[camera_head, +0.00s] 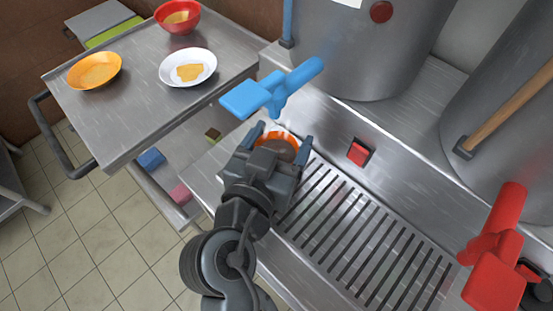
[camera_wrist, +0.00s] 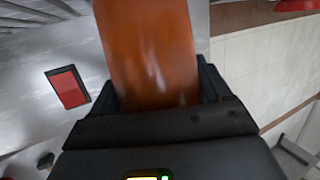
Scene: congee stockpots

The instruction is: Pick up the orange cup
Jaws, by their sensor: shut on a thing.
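An orange cup (camera_head: 283,136) shows in the head view between the fingers of my gripper (camera_head: 278,145), just below the blue tap lever. Only its bright orange rim and darker inside show there; my gripper hides the rest. In the wrist view the orange-brown cup (camera_wrist: 148,55) fills the upper middle, between the two dark fingers of my gripper (camera_wrist: 160,95). The gripper is shut on the cup. I cannot tell whether the cup touches the metal surface under it.
A blue tap lever (camera_head: 270,92) juts out close above the cup. Big steel pots (camera_head: 350,60) stand behind. A slatted drain grate (camera_head: 350,225) lies to the right, with a red switch (camera_head: 359,153) near it. A steel cart (camera_head: 135,110) at left carries bowls and a plate (camera_head: 205,58).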

